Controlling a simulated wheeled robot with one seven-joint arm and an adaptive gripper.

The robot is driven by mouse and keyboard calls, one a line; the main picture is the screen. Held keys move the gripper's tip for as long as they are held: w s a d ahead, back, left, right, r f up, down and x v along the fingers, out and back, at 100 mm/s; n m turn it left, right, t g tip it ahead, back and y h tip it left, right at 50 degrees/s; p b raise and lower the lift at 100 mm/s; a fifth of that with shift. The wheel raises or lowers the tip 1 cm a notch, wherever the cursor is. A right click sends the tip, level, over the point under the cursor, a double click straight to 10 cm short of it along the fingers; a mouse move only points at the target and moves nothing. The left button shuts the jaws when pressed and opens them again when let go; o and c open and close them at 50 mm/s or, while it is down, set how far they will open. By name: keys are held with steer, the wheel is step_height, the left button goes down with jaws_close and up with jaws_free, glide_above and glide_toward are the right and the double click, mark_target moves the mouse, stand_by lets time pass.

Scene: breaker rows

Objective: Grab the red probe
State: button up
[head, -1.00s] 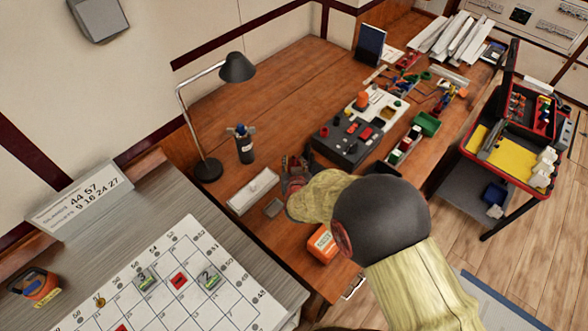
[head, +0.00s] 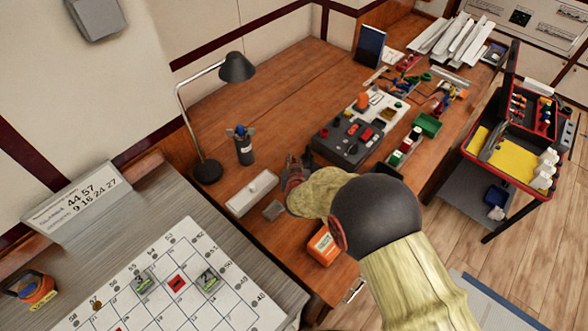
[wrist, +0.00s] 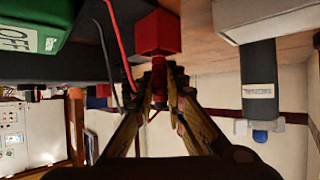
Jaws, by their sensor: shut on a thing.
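The red probe (wrist: 158,38) shows in the wrist view as a red block with a narrower red stem below it. My gripper (wrist: 160,88) is shut on the stem, with a finger on each side. A red lead and a black lead hang beside the probe. In the head view my gripper (head: 296,170) is over the wooden bench, left of the dark grey panel; my arm hides part of this area, and I cannot make out the probe there.
The dark panel box (head: 350,138) stands right of my gripper. An orange box (head: 323,244) lies near the bench's front edge. The bench behind the lamp is clear.

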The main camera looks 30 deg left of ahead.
jaws_close()
steer(key=shift+r, duration=0.1)
